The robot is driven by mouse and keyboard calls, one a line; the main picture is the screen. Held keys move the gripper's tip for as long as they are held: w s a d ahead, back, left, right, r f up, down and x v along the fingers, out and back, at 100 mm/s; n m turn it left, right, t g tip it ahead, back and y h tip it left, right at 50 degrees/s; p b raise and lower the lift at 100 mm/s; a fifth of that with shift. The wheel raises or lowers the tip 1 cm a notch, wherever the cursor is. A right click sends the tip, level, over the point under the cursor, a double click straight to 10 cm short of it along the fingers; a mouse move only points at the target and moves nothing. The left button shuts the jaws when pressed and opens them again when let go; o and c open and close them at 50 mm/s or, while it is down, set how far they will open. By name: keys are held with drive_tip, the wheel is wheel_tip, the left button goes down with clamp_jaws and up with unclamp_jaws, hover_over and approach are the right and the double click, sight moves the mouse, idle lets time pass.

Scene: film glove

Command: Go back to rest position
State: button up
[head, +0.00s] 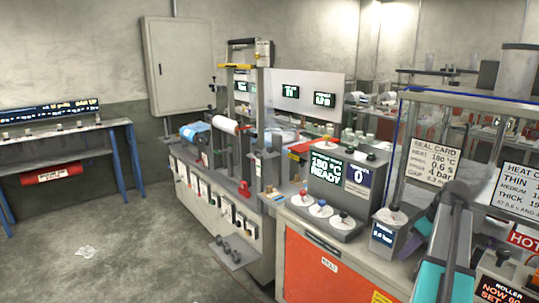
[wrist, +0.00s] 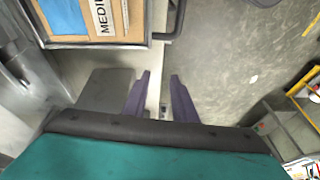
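My gripper (wrist: 162,90) shows in the wrist view as two purple fingers standing apart. Nothing is between them; a pale cabinet edge and the grey floor show below. In the head view my teal and dark arm reaches in from the lower right, in front of the machine bench. Purple parts of my gripper show there beside the small blue pressure display (head: 383,236), and the arm hides part of them.
The control box (head: 338,180) reads 180 °C READY. A seal card (head: 433,163) hangs on the clear guard at right. In the wrist view a framed tray (wrist: 100,42) lies upper left. A side table (head: 60,140) stands at left; the floor (head: 130,250) there is mostly clear, with crumpled film (head: 85,252).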

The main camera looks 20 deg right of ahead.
drive_tip(key=w+a+f+m+g, duration=0.1)
drive_tip(key=w+a+f, duration=0.5)
drive_tip(key=a+f, duration=0.5)
drive_tip(key=w+a+f+m+g, duration=0.1)
drive_tip(key=w+a+f, duration=0.6)
drive_tip(key=a, duration=0.7)
drive_tip(key=s+a+f+h, duration=0.1)
drive_tip(key=s+a+f, duration=0.1)
drive_tip(key=a+f, duration=0.5)
drive_tip(key=s+a+f+g, duration=0.1)
drive_tip(key=s+a+f, duration=0.15)
drive_tip(key=a, duration=0.85)
drive_tip(key=s+a+f+h, duration=0.1)
drive_tip(key=a+f, duration=0.5)
drive_tip(key=a, duration=0.2)
drive_tip(key=s+f+g, duration=0.3)
drive_tip(key=s+f, duration=0.6)
drive_tip(key=s, duration=0.4)
drive_tip(key=s+f+g, duration=0.3)
drive_tip(key=s+f, duration=0.6)
drive_tip(key=s, duration=0.4)
drive_tip(key=shift+s+a, duration=0.15)
drive_tip(key=shift+a, duration=0.05)
drive_tip(key=shift+r, duration=0.1)
